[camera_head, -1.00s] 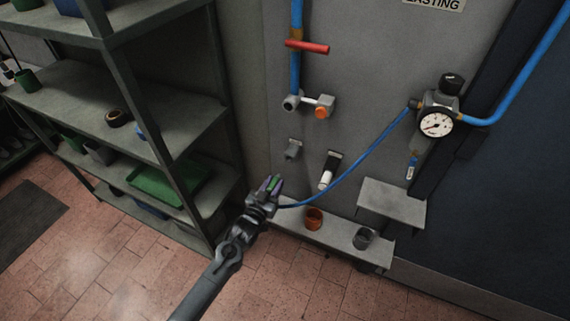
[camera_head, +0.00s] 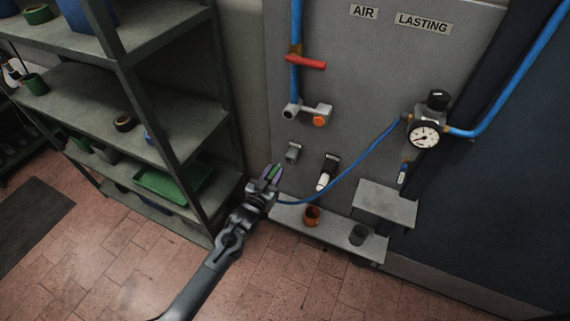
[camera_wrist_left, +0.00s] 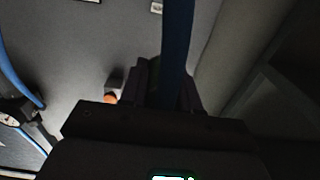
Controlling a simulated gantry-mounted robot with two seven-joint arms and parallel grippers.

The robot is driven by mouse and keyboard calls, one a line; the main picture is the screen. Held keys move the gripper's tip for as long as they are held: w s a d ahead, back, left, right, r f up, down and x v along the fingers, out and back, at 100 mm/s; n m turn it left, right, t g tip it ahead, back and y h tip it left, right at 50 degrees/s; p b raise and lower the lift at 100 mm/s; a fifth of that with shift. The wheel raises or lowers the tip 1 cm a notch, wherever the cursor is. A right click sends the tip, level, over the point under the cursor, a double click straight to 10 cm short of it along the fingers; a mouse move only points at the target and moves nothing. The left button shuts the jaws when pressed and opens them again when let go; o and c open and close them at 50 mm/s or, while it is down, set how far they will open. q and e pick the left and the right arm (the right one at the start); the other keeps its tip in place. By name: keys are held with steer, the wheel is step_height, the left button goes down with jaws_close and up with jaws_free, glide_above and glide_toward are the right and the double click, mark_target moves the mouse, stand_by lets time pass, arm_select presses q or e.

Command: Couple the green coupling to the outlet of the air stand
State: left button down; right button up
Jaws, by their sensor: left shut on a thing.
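My left gripper (camera_head: 271,174) is shut on the green coupling (camera_head: 273,176), a small green strip between dark fingers. In the left wrist view the coupling (camera_wrist_left: 153,75) is dark and mostly hidden by the fingers and a blue hose (camera_wrist_left: 177,45). The hose (camera_head: 347,178) runs from near the gripper to the gauge unit. The air stand's likely outlet is the grey fitting with an orange end (camera_head: 319,120), below the blue pipe and up-right of the gripper. Its orange end also shows in the left wrist view (camera_wrist_left: 110,98). The coupling is apart from it. My right gripper is not in view.
A red lever (camera_head: 306,62) sits on the pipe. A grey holder (camera_head: 292,153) and a white-tipped black piece (camera_head: 326,173) project from the panel near the gripper. A ledge (camera_head: 335,233) holds an orange cup and a grey cup. Shelving (camera_head: 180,115) stands at left.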

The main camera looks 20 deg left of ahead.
mark_target(274, 170)
arm_select(q)
step_height(274, 170, up, 16)
steer(key=p, duration=1.4)
steer(key=shift+r, duration=0.15)
steer(key=shift+w, duration=0.2)
steer(key=shift+w+d+b, duration=0.15)
steer(key=shift+w+b, duration=0.7)
steer(key=shift+w, duration=0.3)
steer(key=shift+w+d+b, duration=0.1)
steer(key=shift+w+b, duration=0.75)
steer(key=shift+w, duration=0.3)
steer(key=shift+p, duration=0.3)
stand_by(0.7)
steer(key=shift+w+d+b, duration=0.1)
steer(key=shift+w+b, duration=1.2)
steer(key=shift+w, duration=0.15)
